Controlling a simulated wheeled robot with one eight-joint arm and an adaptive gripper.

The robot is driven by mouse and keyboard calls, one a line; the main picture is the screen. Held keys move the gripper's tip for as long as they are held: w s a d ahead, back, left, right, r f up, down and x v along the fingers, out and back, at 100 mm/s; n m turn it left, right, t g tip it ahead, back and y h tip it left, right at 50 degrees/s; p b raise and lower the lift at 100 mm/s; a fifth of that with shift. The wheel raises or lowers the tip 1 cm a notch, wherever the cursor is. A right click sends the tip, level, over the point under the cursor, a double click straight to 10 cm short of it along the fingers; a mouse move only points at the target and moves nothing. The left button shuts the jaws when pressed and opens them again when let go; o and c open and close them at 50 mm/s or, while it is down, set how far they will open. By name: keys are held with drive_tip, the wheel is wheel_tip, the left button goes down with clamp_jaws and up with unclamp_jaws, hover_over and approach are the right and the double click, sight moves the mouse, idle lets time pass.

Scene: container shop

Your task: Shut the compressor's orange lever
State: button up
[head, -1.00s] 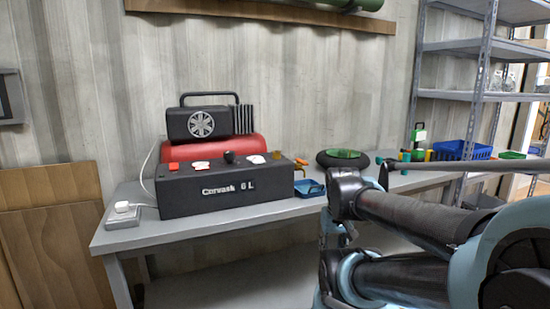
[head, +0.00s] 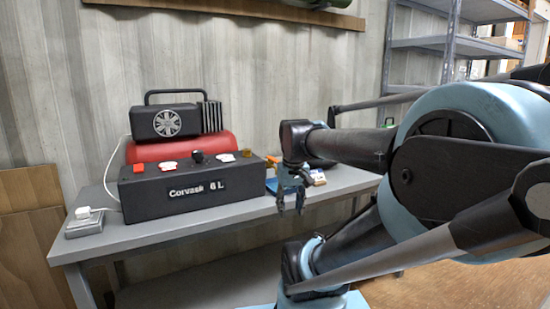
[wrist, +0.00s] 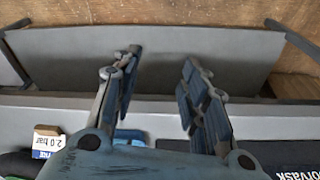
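The compressor (head: 190,188) is a black box lettered "Corvask 6 L" under a red tank (head: 180,149) and a black motor block, on the left of the bench in the head view. A small orange piece (head: 272,159) shows at its top right end and an amber knob (head: 246,154) on its top; I cannot tell which is the lever or how it stands. Part of the lettered front also shows in the wrist view (wrist: 298,172). My gripper (head: 290,205) points down at the bench's front edge, right of the compressor. Its fingers (wrist: 161,60) are apart, with nothing between them.
The grey bench (head: 110,240) has a white block at its left end. A blue tray (head: 272,186) lies behind my gripper. A "2.0 bar" card (wrist: 48,140) lies beside it. Grey shelves (head: 450,45) stand at the back right.

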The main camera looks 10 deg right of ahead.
drive_tip(key=w+r+n+g, duration=0.1)
drive_tip(key=w+r, duration=1.4)
drive_tip(key=r, duration=0.1)
wheel_tip(320, 180, up, 10)
drive_tip(key=f+n, duration=0.1)
drive_tip(key=n, duration=0.1)
hover_over(275, 160)
drive_tip(key=shift+g, duration=0.4)
drive_tip(key=f, duration=1.6)
drive_tip(key=shift+w+d+f, duration=0.15)
drive_tip(key=shift+w+f, duration=0.2)
drive_tip(key=shift+f, duration=0.05)
clamp_jaws()
